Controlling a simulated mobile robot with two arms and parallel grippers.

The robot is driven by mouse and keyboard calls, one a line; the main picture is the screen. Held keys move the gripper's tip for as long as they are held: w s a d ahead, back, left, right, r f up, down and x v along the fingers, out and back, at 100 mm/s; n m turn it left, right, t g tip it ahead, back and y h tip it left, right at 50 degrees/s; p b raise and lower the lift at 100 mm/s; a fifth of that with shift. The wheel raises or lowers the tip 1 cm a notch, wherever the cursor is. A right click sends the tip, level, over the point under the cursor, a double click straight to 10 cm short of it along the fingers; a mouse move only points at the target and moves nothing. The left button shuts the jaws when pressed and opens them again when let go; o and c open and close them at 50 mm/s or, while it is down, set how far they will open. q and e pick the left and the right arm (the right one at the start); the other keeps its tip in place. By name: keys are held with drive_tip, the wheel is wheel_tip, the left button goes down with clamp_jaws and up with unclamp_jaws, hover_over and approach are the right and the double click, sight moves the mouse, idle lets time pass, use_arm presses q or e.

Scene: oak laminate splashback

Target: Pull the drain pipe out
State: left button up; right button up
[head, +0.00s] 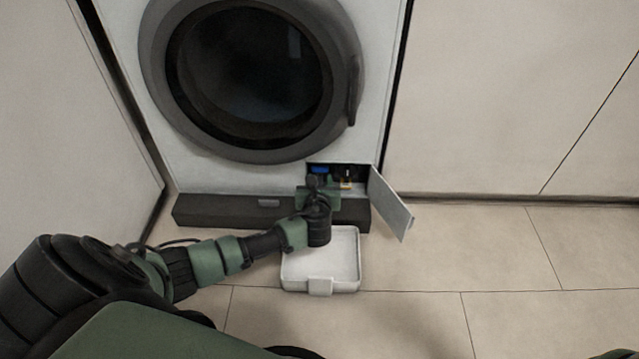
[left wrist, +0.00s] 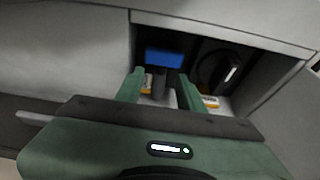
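The washing machine (head: 125,95) has a small open compartment at its lower right. Inside it, a blue piece (head: 320,169), apparently the end of the drain pipe, sits on the left; it also shows in the left wrist view (left wrist: 164,57). A dark stem shows below it. A round black filter knob (left wrist: 217,68) is to its right. My left gripper (head: 319,181) is at the compartment mouth. In the left wrist view its green fingers (left wrist: 160,82) are apart, with the stem between and beyond them and no clear contact. My right gripper is out of view.
The compartment's flap (head: 391,203) hangs open to the right. A white tray (head: 352,285) lies on the floor below my left gripper. A dark plinth (head: 220,212) runs under the machine. Orange-and-white labels are inside the compartment. The tiled floor (head: 480,255) at right is clear.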

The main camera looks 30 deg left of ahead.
use_arm(q)
clamp_jaws()
idle(1.4)
